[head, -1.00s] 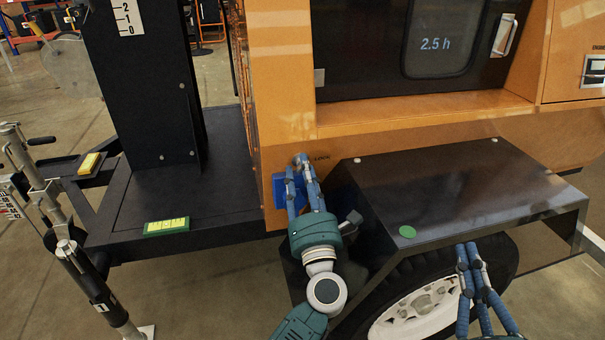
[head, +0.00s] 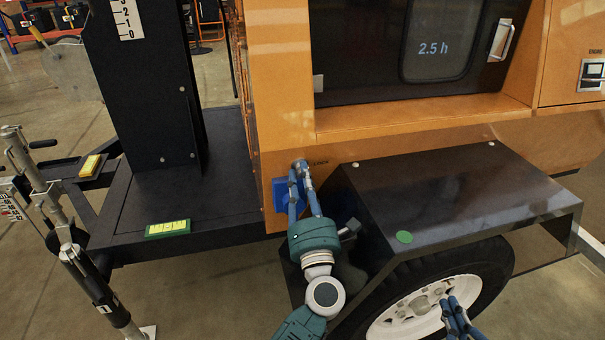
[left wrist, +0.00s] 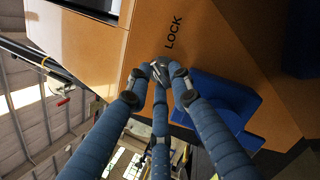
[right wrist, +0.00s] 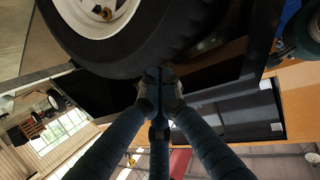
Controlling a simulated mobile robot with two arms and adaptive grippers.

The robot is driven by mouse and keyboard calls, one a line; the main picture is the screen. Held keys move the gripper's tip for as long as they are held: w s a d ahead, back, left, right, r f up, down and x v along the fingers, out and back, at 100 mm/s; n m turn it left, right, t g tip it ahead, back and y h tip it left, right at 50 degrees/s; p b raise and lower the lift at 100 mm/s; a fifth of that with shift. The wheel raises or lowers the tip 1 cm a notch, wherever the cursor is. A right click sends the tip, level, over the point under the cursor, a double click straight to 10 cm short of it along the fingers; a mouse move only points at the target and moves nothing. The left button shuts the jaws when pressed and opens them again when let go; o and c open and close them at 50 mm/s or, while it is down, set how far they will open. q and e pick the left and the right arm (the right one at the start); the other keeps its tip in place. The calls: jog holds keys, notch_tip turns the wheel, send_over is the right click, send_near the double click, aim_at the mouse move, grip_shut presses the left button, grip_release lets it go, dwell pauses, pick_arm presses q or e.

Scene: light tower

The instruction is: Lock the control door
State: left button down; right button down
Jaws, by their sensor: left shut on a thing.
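The control door (head: 370,40) is a dark panel with a window reading "2.5 h" and a pale handle (head: 502,40). It looks closed in the orange housing. The LOCK label (head: 321,162) is on the orange panel below the door; it also shows in the left wrist view (left wrist: 173,32). My left gripper (head: 301,165) is at the panel just left of the label, shut on a small part at the lock. Its fingertips (left wrist: 160,72) hide most of that part. My right gripper (head: 452,303) is low in front of the wheel, its fingers together and apparently empty.
A blue block-like holder (left wrist: 222,105) sits on the panel right beside my left fingers. The black fender (head: 465,190) and the tyre (head: 490,265) are close to both arms. A green-and-yellow block (head: 168,228) lies on the black deck at left.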

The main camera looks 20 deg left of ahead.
pick_arm(q)
jog(key=shift+a+r+m+p, duration=0.1)
jog(key=shift+r+m+p, duration=0.05)
jog(key=shift+m+p, duration=0.7)
pick_arm(e)
jog(key=s+d+f+g+h, duration=0.1)
jog(key=s+d+f+g, duration=0.2)
jog(key=s+f+g, duration=0.2)
notch_tip(320, 180, down, 5)
jog(key=s, duration=0.2)
jog(key=shift+s+d+r+g+h, duration=0.2)
jog(key=shift+s+g+h, duration=0.1)
jog(key=shift+s+g, duration=0.1)
pick_arm(q)
jog(key=c, duration=1.7)
grip_release()
jog(key=shift+s, duration=0.1)
pick_arm(e)
jog(key=shift+a+r, duration=0.1)
pick_arm(q)
jog(key=v, duration=1.2)
